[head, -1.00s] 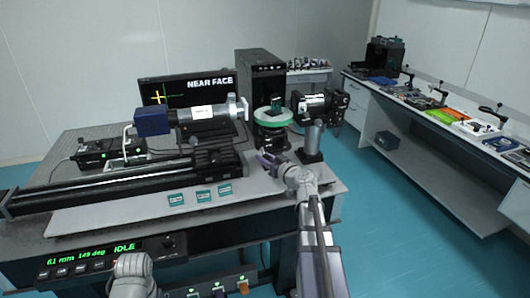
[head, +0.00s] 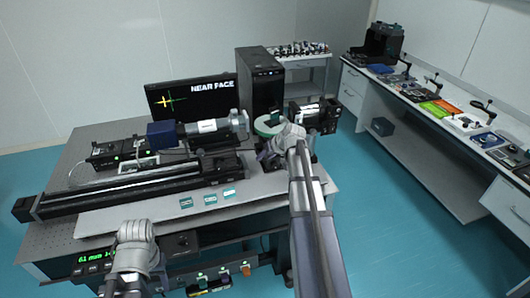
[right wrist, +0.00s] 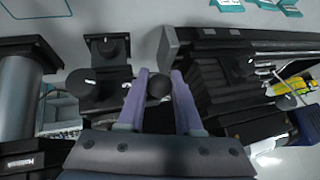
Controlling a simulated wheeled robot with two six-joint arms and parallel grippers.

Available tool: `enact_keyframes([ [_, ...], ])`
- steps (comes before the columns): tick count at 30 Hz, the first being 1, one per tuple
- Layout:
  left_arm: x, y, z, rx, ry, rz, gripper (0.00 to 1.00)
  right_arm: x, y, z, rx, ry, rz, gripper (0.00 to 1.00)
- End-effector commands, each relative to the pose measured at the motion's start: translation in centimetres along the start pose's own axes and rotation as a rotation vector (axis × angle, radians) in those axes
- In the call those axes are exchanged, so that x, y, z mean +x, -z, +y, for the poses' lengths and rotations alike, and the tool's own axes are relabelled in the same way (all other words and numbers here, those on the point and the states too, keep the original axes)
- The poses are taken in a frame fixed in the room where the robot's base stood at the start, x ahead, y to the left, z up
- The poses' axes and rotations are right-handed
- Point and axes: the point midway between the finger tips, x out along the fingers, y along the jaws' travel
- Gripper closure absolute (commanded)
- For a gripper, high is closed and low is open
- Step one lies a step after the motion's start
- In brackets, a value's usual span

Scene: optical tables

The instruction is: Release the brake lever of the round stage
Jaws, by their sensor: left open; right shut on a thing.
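The round stage (head: 268,124) shows in the head view as a pale green and white disc, partly hidden behind my right wrist. My right gripper (head: 267,158) is low at its front side. In the right wrist view, the two purple fingers of my right gripper (right wrist: 160,74) are on either side of a round black knob (right wrist: 159,86), which appears to be the end of the brake lever. The lever's arm is hidden. My left gripper (head: 135,240) is low at the left in the head view, over the table's front; its fingers are hard to make out.
A camera-like unit (head: 313,117) stands right of the stage, and a horizontal barrel (head: 207,127) points at it from the left. A long black rail (head: 130,186) lies in front. A monitor (head: 190,98) stands behind.

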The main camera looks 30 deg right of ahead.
Motion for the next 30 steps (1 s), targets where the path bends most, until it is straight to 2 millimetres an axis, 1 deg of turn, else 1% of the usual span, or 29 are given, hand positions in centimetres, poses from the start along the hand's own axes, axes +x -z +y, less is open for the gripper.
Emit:
enact_keyframes([
  [1, -0.71, -0.04, -0.07, 0.0, 0.0, 0.0, 0.5, -0.21, 0.52, -0.03, 0.004, -0.002, -0.021, 1.0],
  [6, -1.36, -0.08, -0.13, -0.002, 0.0, 0.0, 0.5, -0.26, 0.6, -0.05, 0.017, -0.006, -0.068, 1.0],
  [23, -1.62, -0.1, -0.15, -0.003, -0.001, 0.0, 0.5, -0.25, 0.58, -0.1, 0.024, -0.007, -0.093, 1.0],
  [24, -1.62, -0.1, -0.15, -0.003, -0.001, 0.0, 0.5, -0.25, 0.58, -0.1, 0.024, -0.007, -0.092, 0.64],
  [30, -1.62, -0.1, -0.15, -0.003, -0.001, 0.0, 0.5, -0.27, 0.55, -0.11, 0.024, -0.007, -0.093, 0.41],
])
